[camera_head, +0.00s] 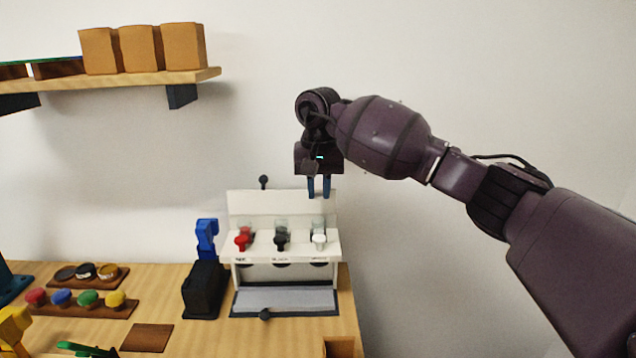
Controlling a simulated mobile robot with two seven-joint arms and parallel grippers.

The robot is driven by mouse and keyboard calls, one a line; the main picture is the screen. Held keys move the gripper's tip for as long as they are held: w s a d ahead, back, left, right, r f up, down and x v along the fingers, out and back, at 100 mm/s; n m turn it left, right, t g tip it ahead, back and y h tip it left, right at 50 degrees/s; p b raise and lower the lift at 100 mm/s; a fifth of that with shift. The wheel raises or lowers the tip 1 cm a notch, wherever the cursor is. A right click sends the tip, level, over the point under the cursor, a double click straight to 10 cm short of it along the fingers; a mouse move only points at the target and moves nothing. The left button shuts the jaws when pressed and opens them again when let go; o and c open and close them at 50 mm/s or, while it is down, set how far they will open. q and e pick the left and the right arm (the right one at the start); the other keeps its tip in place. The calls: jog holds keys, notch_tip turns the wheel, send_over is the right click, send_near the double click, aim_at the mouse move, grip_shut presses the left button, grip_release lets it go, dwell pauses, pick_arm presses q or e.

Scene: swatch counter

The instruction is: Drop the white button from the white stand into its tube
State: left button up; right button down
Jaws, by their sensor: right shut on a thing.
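The white stand (286,203) is upright on the table against the wall. It carries three short clear tubes in a row, with a red knob (241,242), a black knob (280,242) and a white knob (320,241) in front. The right-hand tube (317,224) is behind the white knob. My right gripper (319,195) points down above the stand's right side, apart from the tube below. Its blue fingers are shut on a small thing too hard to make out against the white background. I cannot identify a loose white button. My left gripper is not clearly in view.
A black block (203,290) and a blue device (207,238) stand left of the stand. A grey tray (285,299) lies at its front. Brown racks with coloured knobs (83,304) are further left. A wall shelf (110,79) holds brown boxes at upper left.

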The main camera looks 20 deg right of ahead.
notch_tip(320, 180, down, 4)
jog(key=shift+r, duration=0.25)
jog(key=shift+f+b, duration=0.35)
jog(key=shift+f, duration=0.5)
jog(key=c, duration=1)
grip_release()
jog(key=shift+o, duration=0.2)
notch_tip(320, 180, up, 11)
jog(key=shift+f, duration=0.1)
